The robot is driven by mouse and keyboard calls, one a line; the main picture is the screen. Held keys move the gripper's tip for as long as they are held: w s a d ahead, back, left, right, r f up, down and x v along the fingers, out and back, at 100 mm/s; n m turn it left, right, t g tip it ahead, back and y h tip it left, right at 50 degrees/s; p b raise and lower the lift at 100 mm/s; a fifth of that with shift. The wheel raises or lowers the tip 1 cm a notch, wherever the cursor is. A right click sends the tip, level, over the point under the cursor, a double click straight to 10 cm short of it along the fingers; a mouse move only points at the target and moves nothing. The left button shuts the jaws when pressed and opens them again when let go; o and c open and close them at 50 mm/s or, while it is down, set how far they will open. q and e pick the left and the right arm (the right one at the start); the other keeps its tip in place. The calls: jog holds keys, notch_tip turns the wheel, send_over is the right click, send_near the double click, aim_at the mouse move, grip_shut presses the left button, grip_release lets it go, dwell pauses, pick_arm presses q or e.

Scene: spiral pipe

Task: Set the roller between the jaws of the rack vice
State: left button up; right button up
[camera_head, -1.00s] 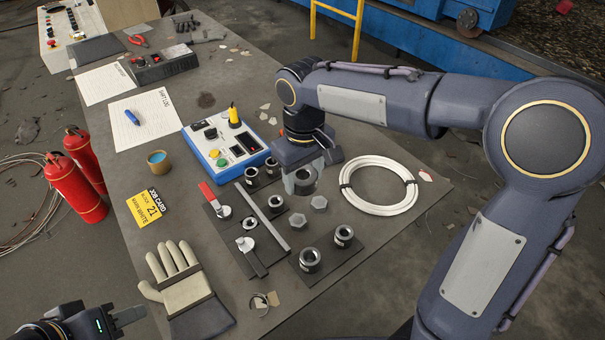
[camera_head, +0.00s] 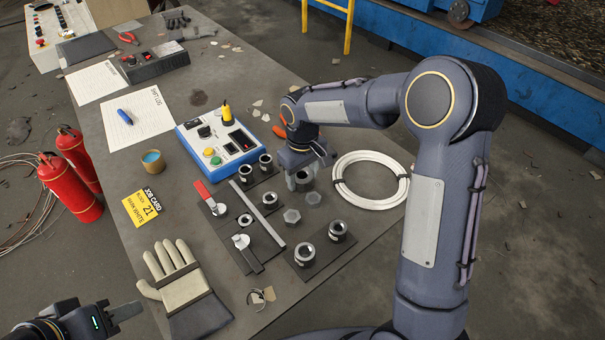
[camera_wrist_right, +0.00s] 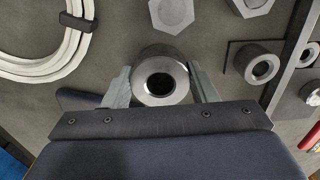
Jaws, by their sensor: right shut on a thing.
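My right gripper (camera_head: 303,180) is shut on a grey metal roller with a round bore. In the right wrist view, the roller (camera_wrist_right: 160,77) sits between the two fingers, bore facing the camera. It is above the bench or close to it; I cannot tell whether it touches. The assembly I take for the rack vice (camera_head: 232,222) lies left of this gripper, with a long grey bar, a red lever and a dark lever. Its jaws are too small to make out clearly. My left gripper (camera_head: 125,312) is at the bottom left, away from the bench objects; its opening is unclear.
Two hex pieces (camera_head: 292,215) lie just below the right gripper. Ring-shaped parts stand on dark plates (camera_head: 322,260). A blue-and-white control box (camera_head: 218,140), a white cable coil (camera_head: 370,202) and a glove (camera_head: 180,283) are nearby.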

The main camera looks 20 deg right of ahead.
jog(key=o, duration=0.7)
jog(key=shift+f, duration=0.15)
jog(key=shift+c, duration=0.2)
jog(key=o, duration=0.4)
jog(key=shift+o, duration=0.2)
